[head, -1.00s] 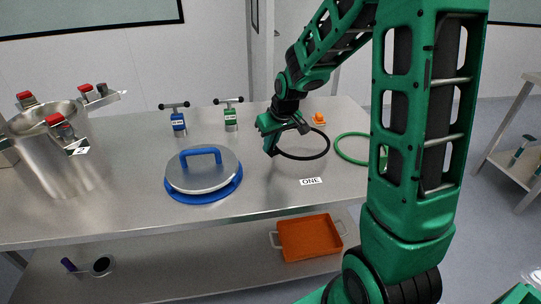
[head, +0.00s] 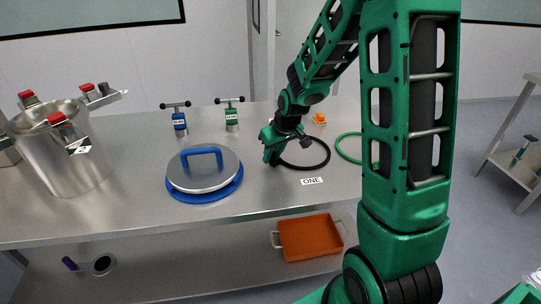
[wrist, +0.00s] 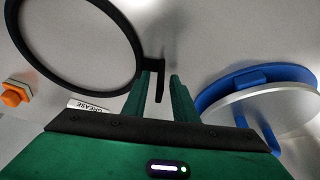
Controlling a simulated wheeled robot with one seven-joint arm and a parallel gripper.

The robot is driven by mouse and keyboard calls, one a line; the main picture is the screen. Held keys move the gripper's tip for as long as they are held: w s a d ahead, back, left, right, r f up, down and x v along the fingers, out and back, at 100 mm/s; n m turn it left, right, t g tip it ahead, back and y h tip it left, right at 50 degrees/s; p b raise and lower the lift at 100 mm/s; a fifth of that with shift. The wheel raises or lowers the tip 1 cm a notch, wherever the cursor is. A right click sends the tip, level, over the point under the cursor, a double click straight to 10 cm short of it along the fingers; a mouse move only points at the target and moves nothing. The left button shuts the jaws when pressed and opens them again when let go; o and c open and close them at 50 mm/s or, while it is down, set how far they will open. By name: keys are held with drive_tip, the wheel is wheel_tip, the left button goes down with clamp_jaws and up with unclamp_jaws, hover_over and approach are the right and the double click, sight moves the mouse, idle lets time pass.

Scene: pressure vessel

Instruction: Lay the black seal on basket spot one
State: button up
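Contact with the bench is hard to judge. In the wrist view the black seal (wrist: 133,30) fills the upper left, with a small bent tab on its near right side. My gripper (head: 268,154) is low at the seal's left edge. In the wrist view the fingers of my gripper (wrist: 163,88) stand apart, the tab between their tips, nearer the left finger, with a gap to the right one.
A blue-rimmed lid (head: 203,172) lies left of my gripper, close by in the wrist view. A green ring (head: 341,151) lies right of the seal, partly behind my arm. An orange item (head: 319,119) and two clamps (head: 179,122) stand behind. A steel vessel (head: 60,150) stands far left.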

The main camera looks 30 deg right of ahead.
drive_tip(key=v, duration=1.2)
drive_tip(key=s+d+m+g, duration=0.2)
drive_tip(key=s+d+m, duration=0.1)
drive_tip(key=s, duration=1.2)
drive_tip(key=s+d+r+m+g, duration=0.1)
drive_tip(key=s+d+m+g, duration=0.1)
drive_tip(key=s, duration=1.3)
drive_tip(key=d+m, duration=0.1)
drive_tip(key=m, duration=0.1)
drive_tip(key=shift+s+r+m+g, duration=0.25)
drive_tip(key=shift+s+m+g, duration=0.05)
drive_tip(key=shift+m, duration=0.1)
drive_tip(key=shift+w+f, duration=0.25)
drive_tip(key=shift+w, duration=0.4)
